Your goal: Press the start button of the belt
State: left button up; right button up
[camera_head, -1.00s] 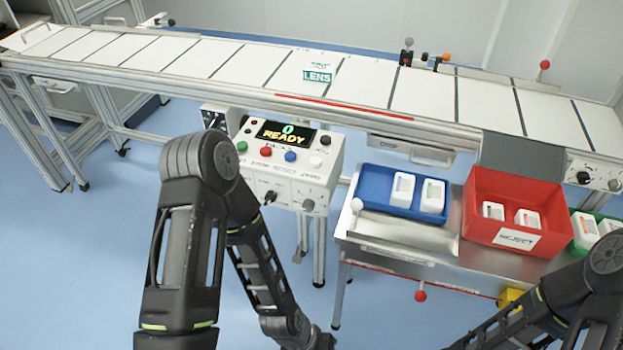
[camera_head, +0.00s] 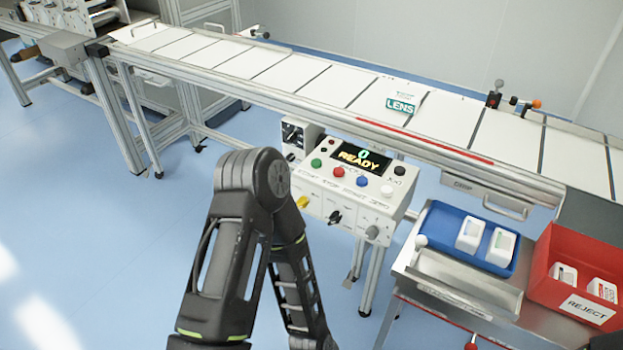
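The control box (camera_head: 352,192) stands in front of the belt (camera_head: 285,72). Its display (camera_head: 360,157) reads "0 READY". The green button (camera_head: 316,163) is at the left of the button row, above a label that appears to read START. A red button (camera_head: 340,173), a blue button (camera_head: 362,181) and a white button (camera_head: 387,191) follow to its right. My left arm reaches up at the left of the box, its elbow close to the box's left side and its forearm pointing down. My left gripper is not clearly visible at the bottom edge. My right gripper is out of view.
A metal cart (camera_head: 455,285) stands right of the box with a blue bin (camera_head: 440,225) and a red REJECT bin (camera_head: 585,250) holding white packs. Knobs (camera_head: 334,217) project from the box front. Floor (camera_head: 100,230) at the left is clear.

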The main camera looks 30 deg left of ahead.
aim_at(317, 164)
jog(key=j+u, duration=0.1)
jog(key=u, duration=0.8)
jog(key=k+j, duration=0.05)
